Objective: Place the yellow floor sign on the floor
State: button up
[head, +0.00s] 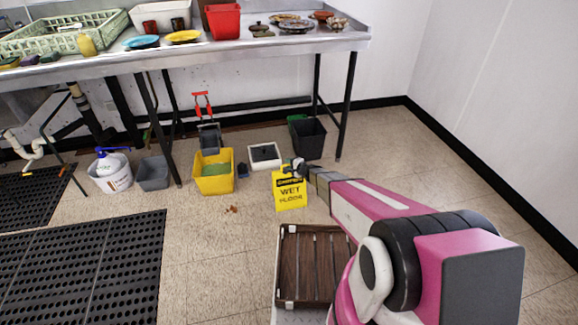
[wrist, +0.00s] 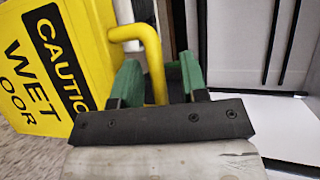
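The yellow floor sign (head: 290,191), printed "CAUTION WET FLOOR", is upright in front of the sink table in the head view. My gripper (head: 298,168) is at its top edge. In the wrist view the sign's printed face (wrist: 45,70) fills the left side. I cannot tell whether the sign's bottom edge touches the tiled floor (head: 215,265).
A brown slatted crate (head: 282,262) stands just in front of the sign. Behind are a yellow bucket (head: 214,183), a white scale-like box (head: 265,152) and a black bin (head: 308,140). Black mats (head: 85,265) lie at left. Floor at right (head: 400,150) is clear.

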jog(key=v, duration=1.1)
jog(key=s+d+r+n+g+h, duration=0.2)
jog(key=s+r+n+g, duration=0.55)
jog(key=s+r, duration=0.55)
jog(key=s+d+r+n+g+h, duration=0.2)
jog(key=s+d+r+h, duration=0.6)
jog(key=s+d, duration=0.5)
notch_tip(320, 180, up, 3)
jog(key=shift+s+d+f+n, duration=0.25)
jog(key=shift+d+n, duration=0.15)
jog(key=shift+n, duration=0.15)
jog(key=shift+a+g, duration=0.1)
jog(key=shift+g, duration=0.15)
